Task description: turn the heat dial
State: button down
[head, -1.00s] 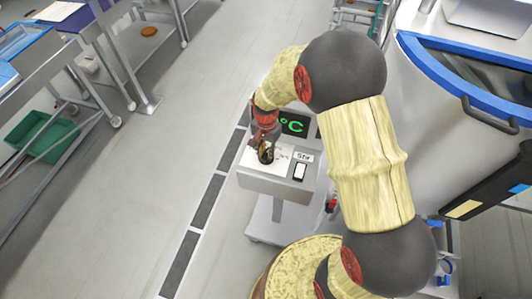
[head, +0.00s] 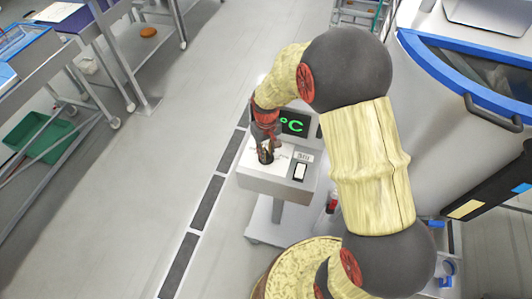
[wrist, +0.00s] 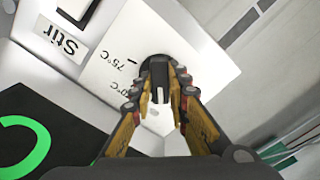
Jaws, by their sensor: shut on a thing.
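The heat dial (wrist: 158,66) is a black round knob with a raised grip bar and a pale mark, on the white face of a grey control box (head: 262,185). Printed temperature marks, one reading 75°C, lie beside it in the wrist view. My gripper (wrist: 160,93) is shut on the dial's bar, one yellow-and-black finger on each side. In the head view my gripper (head: 265,152) comes down onto the box from above and hides most of the dial. The black display (head: 295,123) shows a green °C; my arm covers its left part.
A rocker switch (head: 299,172) labelled Stir sits right of the dial. A large steel vessel with a blue rim (head: 455,75) stands to the right. Carts and a green bin (head: 38,135) are at left. The floor (head: 150,190) between is clear.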

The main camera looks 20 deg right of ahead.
jog(key=n, duration=0.6)
jog(key=shift+n, duration=0.3)
dwell(0.4)
jog(key=c, duration=1.8)
grip_release()
jog(key=shift+o, duration=0.4)
notch_tip(320, 180, up, 12)
